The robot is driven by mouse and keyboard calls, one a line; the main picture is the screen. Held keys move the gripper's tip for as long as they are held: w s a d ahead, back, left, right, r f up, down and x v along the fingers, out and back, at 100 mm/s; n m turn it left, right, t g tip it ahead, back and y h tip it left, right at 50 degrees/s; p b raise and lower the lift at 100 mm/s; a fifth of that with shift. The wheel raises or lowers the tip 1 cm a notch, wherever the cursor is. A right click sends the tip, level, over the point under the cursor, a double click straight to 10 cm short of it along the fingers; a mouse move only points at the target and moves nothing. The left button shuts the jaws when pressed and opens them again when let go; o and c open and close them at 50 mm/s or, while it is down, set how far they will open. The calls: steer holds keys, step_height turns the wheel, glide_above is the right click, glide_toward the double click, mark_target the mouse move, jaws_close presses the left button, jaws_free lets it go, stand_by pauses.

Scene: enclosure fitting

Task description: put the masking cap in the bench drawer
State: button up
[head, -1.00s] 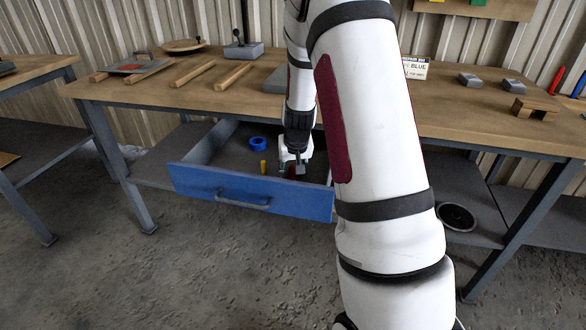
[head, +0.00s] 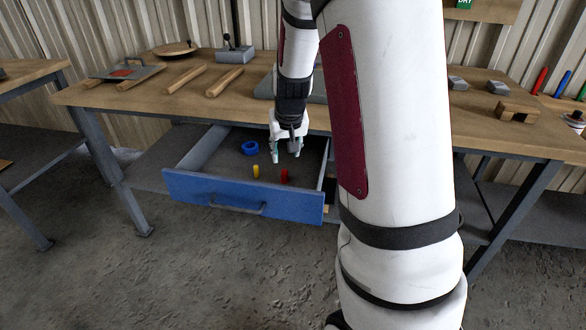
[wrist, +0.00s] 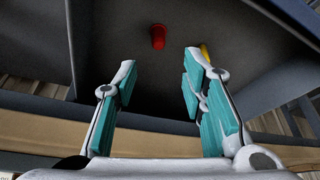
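A small red cap (head: 284,176) rests on the floor of the open blue bench drawer (head: 240,197), near its front panel. I take it for the masking cap. It also shows in the wrist view (wrist: 158,37), beyond my fingertips and apart from them. My gripper (head: 287,157) is above the drawer, behind the red cap. In the wrist view its two teal-padded fingers (wrist: 160,72) are spread apart with nothing between them.
The drawer also holds a blue ring (head: 250,148) and a small yellow piece (head: 256,171), left of the red cap. Wooden bars (head: 224,82) and a lever box (head: 236,54) stand on the bench top (head: 150,92). The bench edge is close behind my gripper.

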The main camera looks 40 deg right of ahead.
steer(key=s+a+r+n+g+y, duration=0.1)
steer(key=s+a+r+n, duration=0.1)
steer(key=s+a+r, duration=0.5)
steer(key=s+a+r+n+y, duration=0.15)
steer(key=s+a+r, duration=0.25)
steer(key=s+a, duration=0.4)
steer(key=s+a+n+g, duration=0.1)
steer(key=s+a, duration=0.2)
steer(key=s, duration=0.6)
steer(key=s+a+r+n+g, duration=0.1)
steer(key=s+a, duration=0.2)
steer(key=s, duration=0.7)
steer(key=shift+a+r, duration=0.25)
steer(key=shift+h, duration=0.25)
